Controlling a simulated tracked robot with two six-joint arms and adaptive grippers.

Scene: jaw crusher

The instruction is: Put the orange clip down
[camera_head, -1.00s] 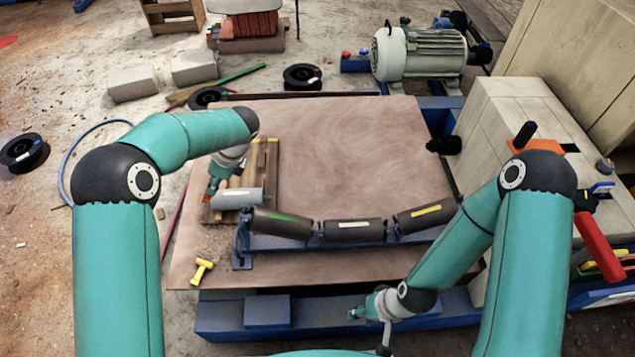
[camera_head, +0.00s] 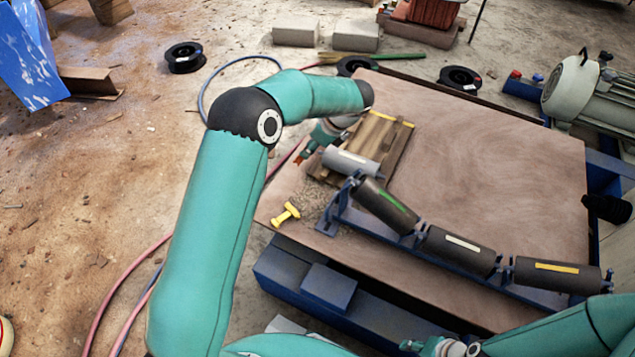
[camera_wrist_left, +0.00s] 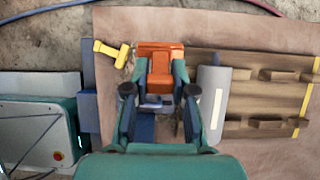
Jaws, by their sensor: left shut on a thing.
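The orange clip (camera_wrist_left: 160,62) is held between the fingertips of my left gripper (camera_wrist_left: 158,85) in the left wrist view. In the head view my left gripper (camera_head: 306,156) is over the near left part of the brown board, just left of the grey roller, with the clip barely visible at its tip. Whether the clip touches anything below cannot be told. My right gripper (camera_head: 412,346) is low at the bottom of the head view, too small to tell open from shut.
A grey roller (camera_head: 350,162) lies on a wooden pallet (camera_head: 392,150) on the brown board (camera_head: 480,140). A yellow piece (camera_head: 285,214) lies at the board's left edge. A blue frame with dark rollers (camera_head: 456,250) crosses the front. The board's middle is clear.

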